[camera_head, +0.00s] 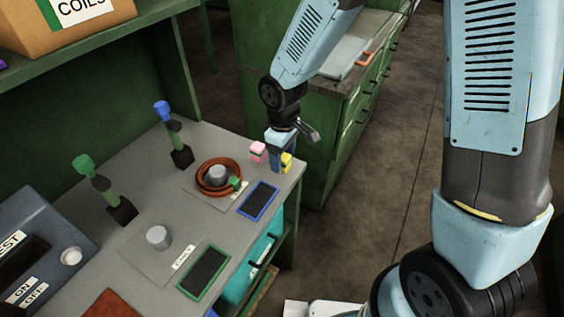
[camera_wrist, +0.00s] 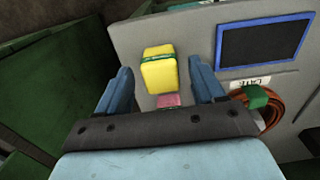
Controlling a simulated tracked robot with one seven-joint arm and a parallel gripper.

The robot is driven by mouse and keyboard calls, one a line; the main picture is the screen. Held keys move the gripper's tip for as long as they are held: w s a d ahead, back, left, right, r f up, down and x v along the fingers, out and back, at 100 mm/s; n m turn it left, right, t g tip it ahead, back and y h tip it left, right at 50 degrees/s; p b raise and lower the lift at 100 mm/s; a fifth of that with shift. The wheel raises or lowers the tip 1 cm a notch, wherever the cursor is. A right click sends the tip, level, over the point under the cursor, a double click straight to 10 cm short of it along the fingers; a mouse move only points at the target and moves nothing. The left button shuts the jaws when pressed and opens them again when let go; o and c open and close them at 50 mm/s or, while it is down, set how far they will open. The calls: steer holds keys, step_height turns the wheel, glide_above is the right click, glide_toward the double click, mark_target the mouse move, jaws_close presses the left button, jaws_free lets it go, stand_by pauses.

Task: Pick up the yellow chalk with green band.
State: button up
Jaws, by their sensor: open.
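The yellow chalk (camera_head: 287,162) is a small block at the far right corner of the grey bench top, partly hidden by my gripper. In the wrist view, the yellow chalk (camera_wrist: 159,76) shows a thin green band near its upper end. My gripper (camera_head: 278,165) points down at that corner. Its two blue fingers (camera_wrist: 159,68) are open, one on each side of the yellow chalk in the picture, with gaps on both sides. I cannot tell exactly how far down the fingers reach beside it.
A pink block (camera_head: 258,150) stands close to the yellow chalk. A coiled orange cable (camera_head: 203,188) and a blue-framed dark panel (camera_head: 258,199) lie nearby. A green drawer cabinet (camera_head: 328,135) stands beyond the corner. The bench edge is close to the chalk.

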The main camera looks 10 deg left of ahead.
steer(key=shift+f, duration=0.85)
steer(key=c, duration=1.1)
steer(key=shift+r, duration=0.15)
